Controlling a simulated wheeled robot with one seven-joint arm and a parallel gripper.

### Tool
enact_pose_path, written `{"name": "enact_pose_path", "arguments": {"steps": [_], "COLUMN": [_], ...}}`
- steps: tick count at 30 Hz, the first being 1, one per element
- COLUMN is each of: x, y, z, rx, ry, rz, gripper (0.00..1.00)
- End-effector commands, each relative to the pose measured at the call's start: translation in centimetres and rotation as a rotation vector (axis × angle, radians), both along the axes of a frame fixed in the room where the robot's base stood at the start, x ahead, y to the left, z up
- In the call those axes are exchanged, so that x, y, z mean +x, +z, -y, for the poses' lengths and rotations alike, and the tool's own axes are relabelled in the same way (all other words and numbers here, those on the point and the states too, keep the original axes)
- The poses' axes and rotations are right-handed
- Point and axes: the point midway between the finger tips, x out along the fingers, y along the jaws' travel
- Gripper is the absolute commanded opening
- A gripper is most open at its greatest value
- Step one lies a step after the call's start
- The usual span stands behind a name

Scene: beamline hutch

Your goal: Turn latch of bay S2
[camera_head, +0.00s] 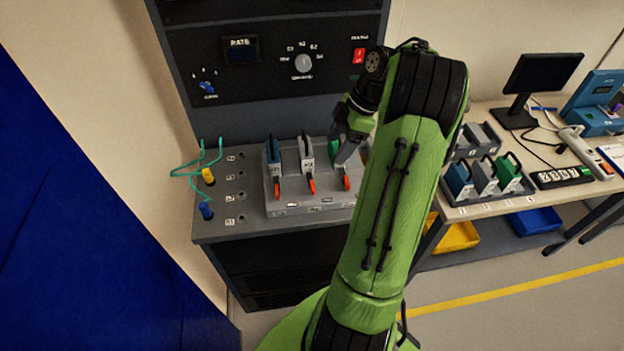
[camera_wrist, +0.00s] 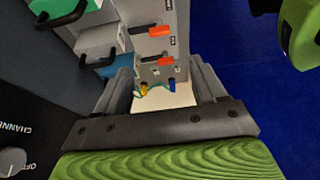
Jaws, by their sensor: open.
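A grey bay block (camera_head: 296,207) on the bench holds a blue module (camera_head: 273,151), a grey module (camera_head: 306,149) and a green module (camera_head: 335,152), left to right. An orange-red latch handle sits before each: left (camera_head: 277,188), middle (camera_head: 311,187), right (camera_head: 347,183). The bay labels are too small to read, so I cannot tell which is S2.
A dark instrument panel (camera_head: 270,60) with knobs stands behind the block. Yellow (camera_head: 208,175) and blue (camera_head: 206,210) plugs with a green cable are left of it. A side table to the right holds more modules (camera_head: 484,178). My arm covers the block's right end.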

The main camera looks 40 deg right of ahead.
Motion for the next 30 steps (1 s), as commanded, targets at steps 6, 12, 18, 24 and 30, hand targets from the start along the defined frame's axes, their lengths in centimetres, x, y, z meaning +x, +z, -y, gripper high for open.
{"name": "enact_pose_path", "arguments": {"steps": [6,12,18,24,30], "x": [1.2,2.2,3.0,3.1,3.1], "y": [-5.5,-10.0,-13.0,-13.5,-13.5], "z": [-1.9,-3.5,-4.4,-4.6,-4.6], "rx": [0.004,0.004,0.0,-0.001,0.0], "ry": [0.0,0.0,-0.003,-0.003,-0.002], "rz": [-0.005,-0.006,-0.004,-0.002,-0.003], "gripper": [0.7,0.7,0.7,0.7,0.59]}}
